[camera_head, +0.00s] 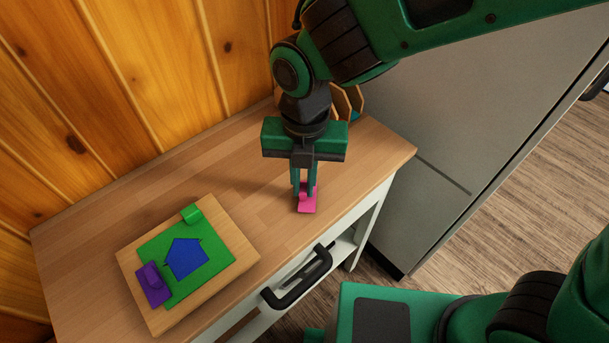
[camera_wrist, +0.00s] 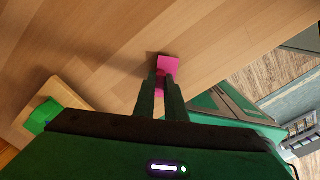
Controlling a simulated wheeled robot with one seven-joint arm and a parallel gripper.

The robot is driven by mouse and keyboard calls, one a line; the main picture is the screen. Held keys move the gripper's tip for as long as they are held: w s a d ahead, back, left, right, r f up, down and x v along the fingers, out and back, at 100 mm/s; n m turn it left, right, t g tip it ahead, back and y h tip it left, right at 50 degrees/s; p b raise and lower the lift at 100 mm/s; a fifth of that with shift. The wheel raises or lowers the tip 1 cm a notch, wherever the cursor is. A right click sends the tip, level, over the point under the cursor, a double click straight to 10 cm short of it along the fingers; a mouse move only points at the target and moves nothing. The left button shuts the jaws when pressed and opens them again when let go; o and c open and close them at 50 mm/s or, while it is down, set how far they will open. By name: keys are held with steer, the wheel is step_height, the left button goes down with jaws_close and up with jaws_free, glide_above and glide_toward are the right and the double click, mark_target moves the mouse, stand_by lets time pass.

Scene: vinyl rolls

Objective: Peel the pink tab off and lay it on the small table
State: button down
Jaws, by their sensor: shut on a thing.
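The pink tab (camera_head: 307,204) is between my gripper's fingertips, over the bare right part of the small table (camera_head: 235,163). My gripper (camera_head: 304,190) points down and is shut on it. In the wrist view the pink tab (camera_wrist: 168,66) sticks out past the fingertips (camera_wrist: 162,82). I cannot tell whether the tab touches the tabletop. A wooden board (camera_head: 240,232) lies on the left of the table, apart from the gripper. It bears a green sheet (camera_head: 215,238) with a blue pentagon (camera_head: 186,257), a purple tab (camera_head: 153,284) and a green tab (camera_head: 191,214).
A wood-plank wall (camera_head: 130,80) stands behind the table. A grey cabinet (camera_head: 440,130) stands to the right. A black handle (camera_head: 297,285) juts from the table's front. Wooden pieces (camera_head: 352,101) stand at the back, partly hidden by my arm. The tabletop around the tab is clear.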

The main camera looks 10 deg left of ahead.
steer(key=shift+f, duration=0.25)
steer(key=shift+f, duration=0.15)
stand_by(0.3)
steer(key=c, duration=0.5)
jaws_free()
steer(key=shift+c, duration=0.2)
steer(key=shift+d+r, duration=0.1)
steer(key=shift+r, duration=4.45)
